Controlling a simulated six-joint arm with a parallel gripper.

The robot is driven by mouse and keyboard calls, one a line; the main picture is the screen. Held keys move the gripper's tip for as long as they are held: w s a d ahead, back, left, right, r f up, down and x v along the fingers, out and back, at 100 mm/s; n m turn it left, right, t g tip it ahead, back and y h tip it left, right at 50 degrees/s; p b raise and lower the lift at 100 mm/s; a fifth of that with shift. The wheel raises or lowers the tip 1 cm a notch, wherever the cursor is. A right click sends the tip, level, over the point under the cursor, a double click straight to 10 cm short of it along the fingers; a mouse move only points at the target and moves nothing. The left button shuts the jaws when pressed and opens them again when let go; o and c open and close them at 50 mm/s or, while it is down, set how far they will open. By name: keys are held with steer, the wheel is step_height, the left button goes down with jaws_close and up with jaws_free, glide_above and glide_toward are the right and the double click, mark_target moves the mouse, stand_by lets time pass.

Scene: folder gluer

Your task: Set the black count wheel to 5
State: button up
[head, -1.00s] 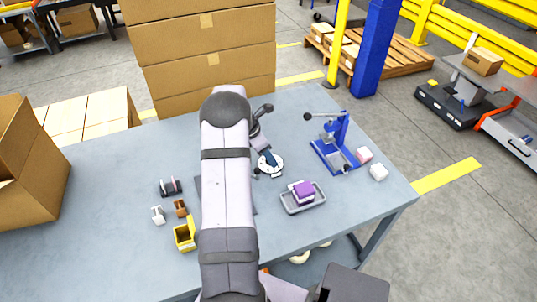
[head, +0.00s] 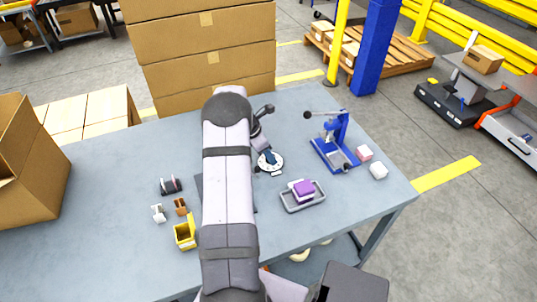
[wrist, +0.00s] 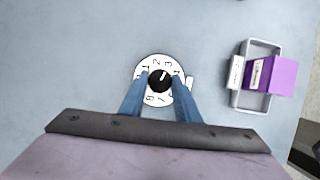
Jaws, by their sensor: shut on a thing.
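The black count wheel (wrist: 160,81) is a round knob in the middle of a white numbered dial (wrist: 153,104). A white mark on the knob points up and slightly right in the wrist view, toward about the 3. My gripper (wrist: 160,80) has its two blue fingers on either side of the knob, shut on it. The fingers cover parts of the dial at left and right, so some numerals are hidden. In the head view, my gripper (head: 267,157) is over the dial (head: 276,166), and the knob cannot be made out.
A grey tray (head: 306,206) with a purple-topped box (head: 303,188) is right of the dial. A blue lever press (head: 335,150) stands behind it, beside pink and white blocks. A yellow open box (head: 184,237) and small parts lie to the left. Tall cartons (head: 205,60) stand behind the table.

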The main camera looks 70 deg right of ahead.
steer(key=shift+m, duration=0.3)
steer(key=m+y, duration=0.1)
steer(key=m, duration=0.1)
steer(key=m+g+b, duration=0.1)
steer(key=m, duration=0.2)
steer(key=shift+w+d+f+y, duration=0.1)
steer(key=shift+w+d+y, duration=0.1)
steer(key=shift+y, duration=0.2)
steer(key=shift+d+m+y+b, duration=0.1)
steer(key=shift+m+y+b, duration=0.55)
steer(key=shift+m, duration=1.25)
steer(key=shift+m+y, duration=0.25)
steer(key=shift+m, duration=0.55)
steer(key=o, duration=1)
